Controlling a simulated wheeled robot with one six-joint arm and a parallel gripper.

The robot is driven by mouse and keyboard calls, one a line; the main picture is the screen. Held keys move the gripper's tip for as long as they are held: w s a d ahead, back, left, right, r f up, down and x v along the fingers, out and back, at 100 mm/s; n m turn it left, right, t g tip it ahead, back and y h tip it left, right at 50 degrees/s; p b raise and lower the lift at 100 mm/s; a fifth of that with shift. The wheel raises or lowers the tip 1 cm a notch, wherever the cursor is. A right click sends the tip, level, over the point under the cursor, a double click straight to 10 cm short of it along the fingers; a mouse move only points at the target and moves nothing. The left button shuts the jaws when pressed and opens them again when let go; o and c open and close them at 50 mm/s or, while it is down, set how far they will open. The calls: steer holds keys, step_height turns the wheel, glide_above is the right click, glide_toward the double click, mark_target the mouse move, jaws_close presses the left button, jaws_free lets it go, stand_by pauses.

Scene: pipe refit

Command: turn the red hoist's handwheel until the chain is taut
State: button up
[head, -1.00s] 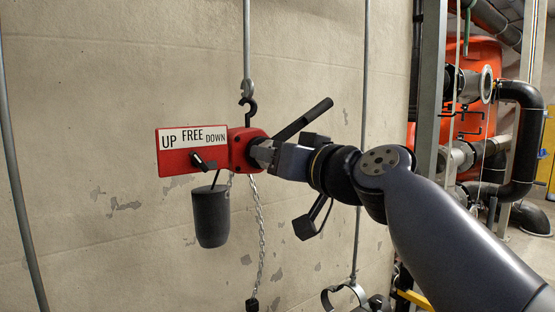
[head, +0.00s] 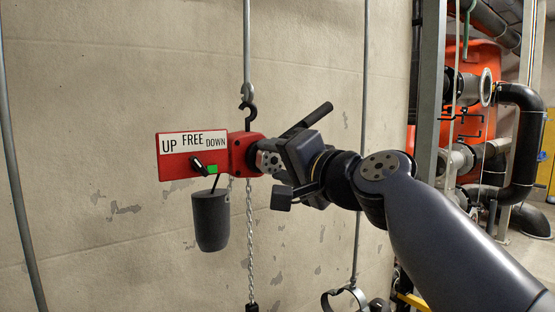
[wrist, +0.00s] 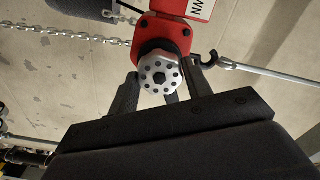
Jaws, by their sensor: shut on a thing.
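The red hoist (head: 238,150) hangs by a hook in front of the wall. The silver handwheel (head: 269,160), with a ring of dark holes, faces the wrist camera (wrist: 160,74). My gripper (head: 276,160) is shut on the handwheel, one finger on each side of its rim. The chain (head: 250,235) hangs nearly straight below the hoist. It also runs straight in the wrist view (wrist: 62,33).
A dark chain container (head: 210,218) hangs under the panel. Vertical rods flank the hoist, and a pipe clamp (head: 345,297) hangs at lower right. Flanged pipes (head: 515,150) stand at right.

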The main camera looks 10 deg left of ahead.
steer(key=shift+m, duration=0.5)
steer(key=o, duration=1)
steer(key=b+v, duration=0.3)
steer(key=v, duration=0.8)
steer(key=shift+w+a, duration=0.1)
